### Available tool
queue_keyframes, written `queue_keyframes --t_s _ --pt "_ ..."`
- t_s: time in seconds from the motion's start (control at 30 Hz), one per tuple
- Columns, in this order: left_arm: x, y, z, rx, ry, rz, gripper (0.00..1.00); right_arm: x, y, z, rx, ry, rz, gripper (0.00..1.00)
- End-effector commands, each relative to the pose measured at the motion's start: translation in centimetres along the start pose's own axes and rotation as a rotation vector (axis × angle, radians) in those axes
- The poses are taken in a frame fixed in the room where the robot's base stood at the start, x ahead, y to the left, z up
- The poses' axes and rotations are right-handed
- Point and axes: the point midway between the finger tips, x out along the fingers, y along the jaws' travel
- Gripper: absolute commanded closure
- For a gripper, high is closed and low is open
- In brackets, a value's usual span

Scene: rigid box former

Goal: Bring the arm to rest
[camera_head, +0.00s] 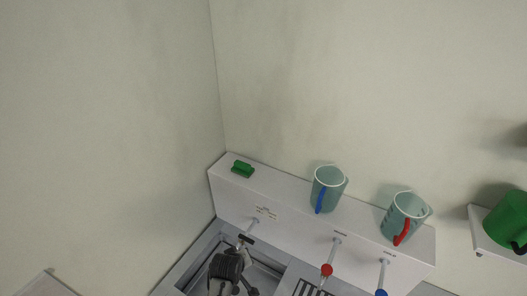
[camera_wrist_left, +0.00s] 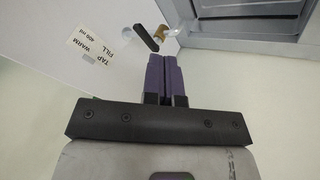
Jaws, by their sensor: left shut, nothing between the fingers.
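My left gripper (camera_wrist_left: 162,62) shows in the wrist view with its two purple fingers together, shut and empty. Just beyond the fingertips is a black tap lever (camera_wrist_left: 146,38) with a brass part beside it. I cannot tell whether the fingertips touch the lever. In the head view a dark part of my left arm (camera_head: 226,268) is low in the picture, over the sink and close below the black tap lever (camera_head: 246,239). The fingers are hard to make out there. My right gripper is not in view.
A white ledge (camera_head: 285,200) carries a green block (camera_head: 242,168) and two clear jugs, one blue-handled (camera_head: 328,188), one red-handled (camera_head: 404,217). Red (camera_head: 327,270) and blue (camera_head: 381,293) tap knobs stand in front. A green mug (camera_head: 508,220) sits on a right shelf. A grey sink (camera_head: 262,276) lies below.

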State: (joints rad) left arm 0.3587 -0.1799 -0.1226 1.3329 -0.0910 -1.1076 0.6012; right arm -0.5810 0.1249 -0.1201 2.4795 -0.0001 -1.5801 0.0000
Motion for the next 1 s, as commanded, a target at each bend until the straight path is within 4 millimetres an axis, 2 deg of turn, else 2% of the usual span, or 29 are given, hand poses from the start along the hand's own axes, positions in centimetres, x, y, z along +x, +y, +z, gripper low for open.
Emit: queue_keyframes --t_s 0.07,0.17,0.27,0.4,0.47,0.57,0.67,0.8,0.9,1.0 --pt "-0.1 -0.4 0.7 0.091 -0.043 -0.021 1.0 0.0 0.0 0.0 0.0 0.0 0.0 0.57" --pt "-2.2 0.2 -0.3 0.22 -0.057 -0.015 1.0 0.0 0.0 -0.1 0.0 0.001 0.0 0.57" --pt "-5.3 1.1 -2.0 0.316 -0.03 0.009 1.0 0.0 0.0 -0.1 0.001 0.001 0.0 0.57" --pt "-10.6 1.8 -5.0 0.422 0.047 0.039 1.0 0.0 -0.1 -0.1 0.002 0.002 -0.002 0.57" --pt "-13.0 1.4 -5.7 0.464 0.083 0.044 1.0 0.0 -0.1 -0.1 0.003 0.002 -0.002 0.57" --pt "-16.9 -0.6 -5.3 0.525 0.129 0.039 1.0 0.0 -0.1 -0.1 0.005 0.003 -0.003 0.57" --pt "-20.4 -4.0 -2.9 0.566 0.152 0.023 1.0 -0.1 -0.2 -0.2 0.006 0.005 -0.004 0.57" --pt "-24.3 -9.2 2.6 0.585 0.145 -0.01 1.0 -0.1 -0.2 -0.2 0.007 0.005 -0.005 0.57" --pt "-25.7 -12.4 6.6 0.602 0.101 -0.039 1.0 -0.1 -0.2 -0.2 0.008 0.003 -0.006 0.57" --pt "-26.1 -15.4 10.6 0.618 0.019 -0.073 1.0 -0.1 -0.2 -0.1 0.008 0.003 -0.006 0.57"
